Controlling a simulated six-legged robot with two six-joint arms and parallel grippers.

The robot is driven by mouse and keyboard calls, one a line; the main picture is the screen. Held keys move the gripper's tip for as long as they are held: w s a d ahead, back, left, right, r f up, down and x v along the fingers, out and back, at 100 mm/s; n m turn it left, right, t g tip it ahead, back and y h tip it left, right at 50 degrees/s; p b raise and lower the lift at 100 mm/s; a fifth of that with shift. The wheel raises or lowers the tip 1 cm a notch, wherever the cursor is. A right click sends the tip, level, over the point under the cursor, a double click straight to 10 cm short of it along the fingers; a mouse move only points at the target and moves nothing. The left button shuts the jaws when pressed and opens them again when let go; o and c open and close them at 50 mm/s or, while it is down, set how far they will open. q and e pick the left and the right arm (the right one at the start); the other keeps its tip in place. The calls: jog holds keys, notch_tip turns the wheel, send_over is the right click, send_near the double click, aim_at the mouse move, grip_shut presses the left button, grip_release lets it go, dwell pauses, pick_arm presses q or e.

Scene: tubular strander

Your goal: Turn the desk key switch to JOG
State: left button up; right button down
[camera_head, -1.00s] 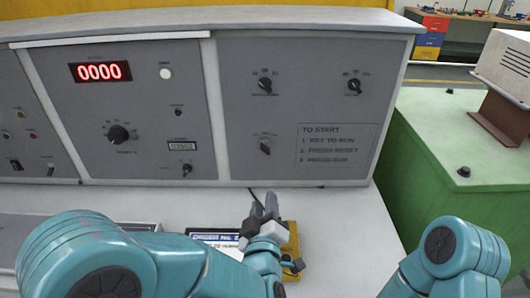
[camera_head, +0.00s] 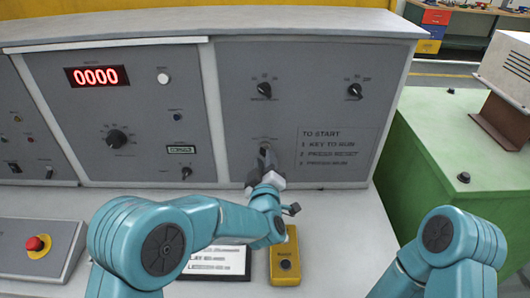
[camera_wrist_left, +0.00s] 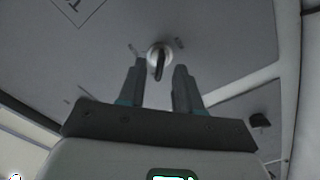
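The key switch (camera_wrist_left: 160,57) is in the left wrist view, a round silver lock with a dark key standing out of it. In the head view it is low on the right grey panel, mostly hidden behind my left gripper (camera_head: 266,158). In the left wrist view the two fingers of my left gripper (camera_wrist_left: 159,75) are apart, one on each side of the key, with gaps visible. I cannot tell how deep they reach around it. The switch's position labels are too small to read. My right gripper is out of view.
Dark rotary knobs (camera_head: 264,90) (camera_head: 354,91) sit above on the same panel (camera_head: 300,65). A "TO START" notice (camera_head: 333,147) is right of the switch. A yellow box with a black button (camera_head: 285,265) and a red stop button (camera_head: 36,244) are on the desk.

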pick_arm(q)
jog(key=shift+w, duration=1)
jog(key=shift+w, duration=0.1)
grip_shut()
jog(key=shift+f, duration=0.1)
